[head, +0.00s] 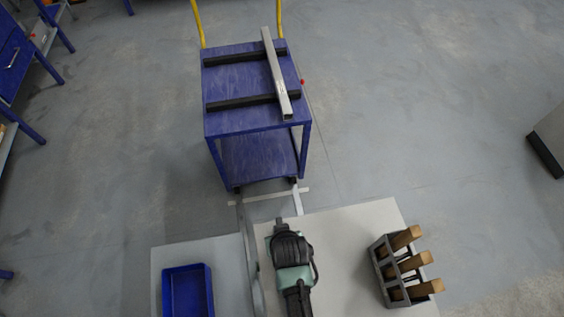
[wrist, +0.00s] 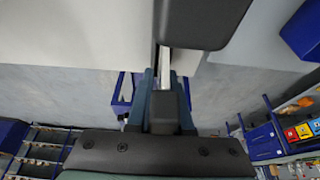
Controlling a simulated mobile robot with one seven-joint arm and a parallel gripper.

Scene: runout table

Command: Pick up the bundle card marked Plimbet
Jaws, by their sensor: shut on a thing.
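My gripper (head: 279,224) is low in the head view, over the pale table's far edge, pointing toward the trolley. In the wrist view my gripper (wrist: 166,62) has its dark fingers close together. A thin pale strip (wrist: 164,64) shows between them, seen nearly edge-on. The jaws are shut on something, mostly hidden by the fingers. I cannot tell whether it is the card, and no Plimbet marking is readable in either view.
A blue trolley (head: 222,120) with yellow handles carries two dark bars and a metal bar (head: 275,75) across them. A blue bin (head: 166,290) stands at left. A grey rack (head: 381,262) with wooden-handled tools stands right. Open floor lies around the trolley.

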